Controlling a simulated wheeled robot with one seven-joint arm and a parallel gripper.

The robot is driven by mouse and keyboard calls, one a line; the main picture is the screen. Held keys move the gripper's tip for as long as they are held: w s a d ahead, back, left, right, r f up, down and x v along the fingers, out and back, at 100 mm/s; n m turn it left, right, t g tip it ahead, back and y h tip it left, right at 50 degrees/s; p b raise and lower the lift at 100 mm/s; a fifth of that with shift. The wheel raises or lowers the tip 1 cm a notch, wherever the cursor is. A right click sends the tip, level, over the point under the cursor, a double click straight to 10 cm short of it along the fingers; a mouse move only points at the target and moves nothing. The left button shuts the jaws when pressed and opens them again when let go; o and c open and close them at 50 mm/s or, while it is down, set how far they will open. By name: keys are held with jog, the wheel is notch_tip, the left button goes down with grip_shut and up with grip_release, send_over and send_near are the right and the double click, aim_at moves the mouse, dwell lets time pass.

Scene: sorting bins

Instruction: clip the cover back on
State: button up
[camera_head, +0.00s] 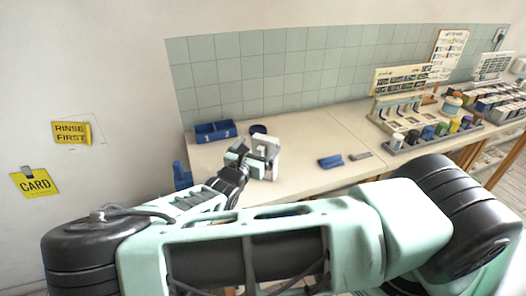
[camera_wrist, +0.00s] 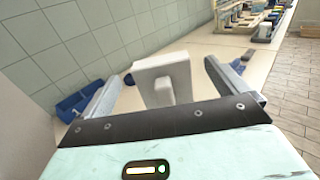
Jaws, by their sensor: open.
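A white upright block-like unit (camera_head: 272,146) stands on the bench just beyond my gripper (camera_head: 241,160). In the wrist view the white unit (camera_wrist: 180,72) lies between the two fingers of my gripper (camera_wrist: 163,70), with a smaller raised piece on its near face. Gaps show on both sides, so the fingers look apart from it. My gripper is open and empty. I cannot tell which part is the cover, or whether it is the white unit's raised piece. My arm and gripper hide part of the unit's base in the head view.
A blue two-compartment bin (camera_head: 216,131) and a dark blue round container (camera_head: 258,129) stand behind, by the tiled wall. A blue block (camera_head: 330,161) and a flat grey piece (camera_head: 360,156) lie to the right. A rack of coloured pots (camera_head: 428,132) stands farther right.

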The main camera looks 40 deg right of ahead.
aim_at(263, 141)
jog(key=p+x, duration=0.1)
jog(key=x, duration=0.1)
jog(key=shift+w+d+r, duration=0.1)
jog(key=shift+d+r, duration=0.1)
jog(key=shift+d, duration=0.1)
jog(key=shift+w+d+f, duration=0.2)
jog(key=shift+w+d, duration=0.05)
jog(key=shift+d, duration=0.2)
jog(key=c, duration=1.3)
jog(key=shift+r, duration=0.1)
